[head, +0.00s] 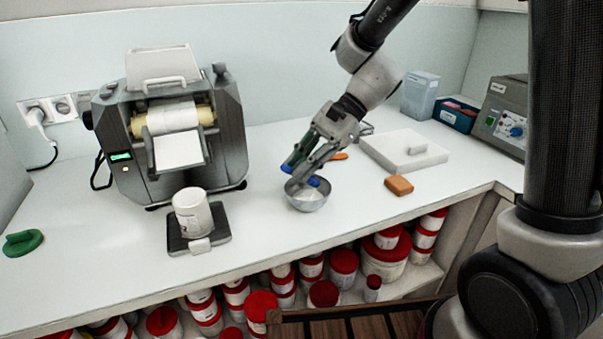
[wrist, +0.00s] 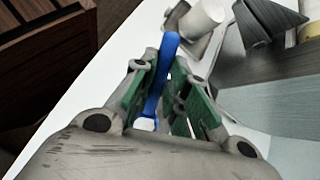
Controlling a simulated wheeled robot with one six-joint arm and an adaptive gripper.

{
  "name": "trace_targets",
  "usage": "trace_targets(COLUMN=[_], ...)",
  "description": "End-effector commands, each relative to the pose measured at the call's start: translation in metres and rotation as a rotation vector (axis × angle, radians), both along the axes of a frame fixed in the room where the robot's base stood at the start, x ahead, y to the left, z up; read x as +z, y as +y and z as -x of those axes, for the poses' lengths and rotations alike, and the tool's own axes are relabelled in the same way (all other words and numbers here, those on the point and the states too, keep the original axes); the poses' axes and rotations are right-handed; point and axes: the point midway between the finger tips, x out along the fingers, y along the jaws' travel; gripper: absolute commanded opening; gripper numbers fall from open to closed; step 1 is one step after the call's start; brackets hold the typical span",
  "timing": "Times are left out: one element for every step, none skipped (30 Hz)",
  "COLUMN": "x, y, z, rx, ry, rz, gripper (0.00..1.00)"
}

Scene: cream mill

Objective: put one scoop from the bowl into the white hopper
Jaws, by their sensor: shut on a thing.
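My gripper (head: 303,170) points down over the metal bowl (head: 309,204) in the head view. It is shut on a blue scoop (head: 290,168), whose other visible blue part lies at the bowl's mouth. In the wrist view the blue scoop (wrist: 164,75) stands between the green finger pads of my gripper (wrist: 168,88). The white hopper (head: 160,64) sits on top of the grey mill (head: 228,125) at the left, apart from my gripper. The bowl does not show clearly in the wrist view.
A white jar (head: 191,214) stands on a dark plate (head: 219,233) in front of the mill. An orange-brown block (head: 398,186) and a white slab (head: 377,153) lie right of the bowl. A green object (head: 22,242) lies far left. Red-lidded tubs fill the shelf below.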

Motion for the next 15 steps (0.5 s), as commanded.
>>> trace_targets(x=[0.004, 0.006, 0.010, 0.012, 0.015, 0.018, 0.020, 0.022, 0.025, 0.027, 0.030, 0.033, 0.035, 0.037, 0.039], y=[0.000, 0.000, 0.000, 0.000, 0.000, 0.000, 0.000, 0.000, 0.000, 0.000, 0.000, 0.000, 0.000, 0.000, 0.000], z=[0.000, 0.000, 0.000, 0.000, 0.000, 0.000, 0.000, 0.000, 0.000, 0.000, 0.000, 0.000, 0.000, 0.000, 0.000], rx=[0.000, 0.000, 0.000, 0.000, 0.001, 0.000, 0.000, 0.000, 0.000, -0.001, -0.001, -0.001, 0.001, 0.001, 0.001], ry=[-0.002, -0.002, -0.003, -0.003, -0.002, -0.001, -0.001, -0.001, -0.001, -0.002, -0.002, -0.002, -0.002, -0.002, -0.002], rz=[0.000, 0.000, -0.001, -0.001, -0.001, -0.001, -0.001, -0.001, -0.001, -0.001, -0.001, -0.001, -0.001, -0.001, -0.001], gripper=[0.00, 0.00, 0.00, 0.00, 0.00, 0.00, 0.00, 0.00, 0.00, 0.00, 0.00, 0.00, 0.00, 0.00, 0.00])
